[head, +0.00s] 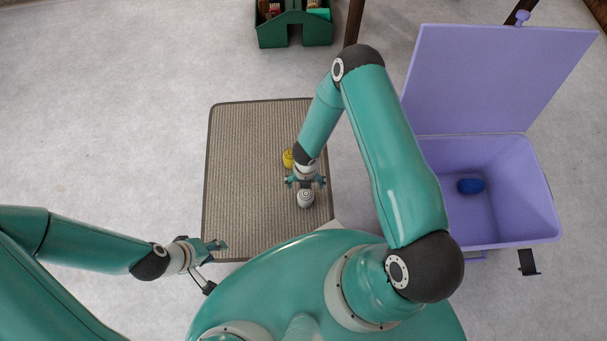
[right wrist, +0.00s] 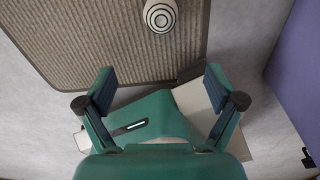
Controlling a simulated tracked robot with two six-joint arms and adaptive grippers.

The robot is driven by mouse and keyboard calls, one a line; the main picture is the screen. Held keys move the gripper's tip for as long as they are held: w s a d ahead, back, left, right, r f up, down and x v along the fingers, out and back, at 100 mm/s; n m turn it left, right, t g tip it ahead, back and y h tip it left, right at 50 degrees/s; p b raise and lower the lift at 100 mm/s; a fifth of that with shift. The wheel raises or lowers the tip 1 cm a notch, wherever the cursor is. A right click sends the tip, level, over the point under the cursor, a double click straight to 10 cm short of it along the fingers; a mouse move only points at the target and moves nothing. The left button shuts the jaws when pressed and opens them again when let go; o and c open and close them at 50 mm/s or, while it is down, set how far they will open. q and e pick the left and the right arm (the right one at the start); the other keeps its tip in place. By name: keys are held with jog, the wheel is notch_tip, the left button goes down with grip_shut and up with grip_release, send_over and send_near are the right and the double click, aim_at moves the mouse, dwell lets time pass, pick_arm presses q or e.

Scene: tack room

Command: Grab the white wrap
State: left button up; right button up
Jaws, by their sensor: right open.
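The white wrap (head: 305,199) is a small roll standing on the ribbed mat, its ringed end facing up. It also shows at the top edge of the right wrist view (right wrist: 160,14), partly cut off. My right gripper (head: 305,181) is open and empty. In the head view it appears just behind and above the wrap; in the right wrist view its fingers (right wrist: 160,86) are spread wide, with the wrap beyond them and apart from them. My left gripper (head: 218,246) is over the mat's front left corner, away from the wrap; its jaw opening is unclear.
A yellow roll (head: 288,158) is on the mat (head: 240,160) just behind the wrap, partly beside my right wrist. A purple box (head: 535,195) with a raised lid stands at right, a blue roll (head: 471,186) inside. A green caddy (head: 270,36) stands at the back.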

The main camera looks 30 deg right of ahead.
jog(key=shift+n, duration=0.3)
jog(key=f+b, duration=0.1)
jog(key=f, duration=0.3)
jog(key=f+b, duration=0.1)
jog(key=f, duration=0.3)
jog(key=f+b, duration=0.1)
jog(key=f, duration=0.3)
jog(key=shift+w+d+f+b, duration=0.1)
jog(key=shift+w+d+b, duration=0.1)
jog(key=shift+w+b, duration=0.15)
jog(key=f+b, duration=0.1)
jog(key=f, duration=0.2)
jog(key=f+b, duration=0.1)
jog(key=shift+w+d+f+b, duration=0.25)
jog(key=shift+w+d+b, duration=0.05)
jog(key=shift+f, duration=0.4)
jog(key=c, duration=1.3)
jog(key=shift+r, duration=0.15)
